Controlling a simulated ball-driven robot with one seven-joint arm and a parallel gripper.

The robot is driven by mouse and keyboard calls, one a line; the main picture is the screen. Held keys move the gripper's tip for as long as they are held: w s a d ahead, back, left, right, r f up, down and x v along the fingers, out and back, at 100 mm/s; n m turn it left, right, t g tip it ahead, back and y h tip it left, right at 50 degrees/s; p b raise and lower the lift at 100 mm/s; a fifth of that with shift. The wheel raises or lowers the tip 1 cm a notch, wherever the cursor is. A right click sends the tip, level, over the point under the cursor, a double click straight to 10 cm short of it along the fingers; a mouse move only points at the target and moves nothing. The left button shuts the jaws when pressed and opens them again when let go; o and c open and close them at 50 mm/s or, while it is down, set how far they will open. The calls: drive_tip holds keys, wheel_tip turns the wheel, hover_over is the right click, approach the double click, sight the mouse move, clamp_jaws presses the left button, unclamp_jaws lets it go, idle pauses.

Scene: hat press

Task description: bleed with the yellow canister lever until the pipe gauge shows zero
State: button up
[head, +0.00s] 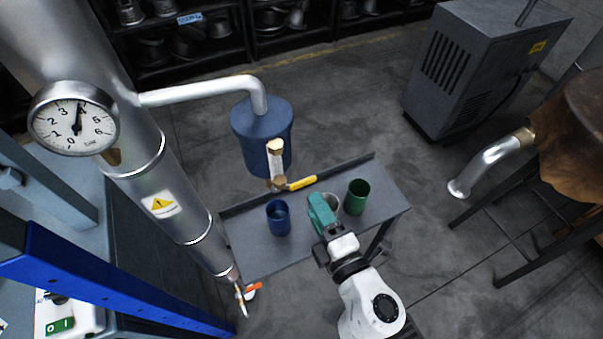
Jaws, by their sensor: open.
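The blue canister (264,128) hangs from the silver side pipe. A brass and white valve (275,165) is below it, with the yellow lever (301,183) sticking out to the right, nearly level. The pipe gauge (74,118) on the big silver pipe has a dial from 0 to 6; its needle points up, close to the 4. My gripper (318,208) is open, over the bench to the lower right of the lever and apart from it in the picture. Its fingertips are hard to make out.
A red-orange lever (253,290) is at the big pipe's lower end. A grey cabinet (480,65) stands back right.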

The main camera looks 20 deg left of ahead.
sight(304, 185)
drive_tip(key=x, duration=0.9)
drive_tip(key=shift+w, duration=0.15)
clamp_jaws()
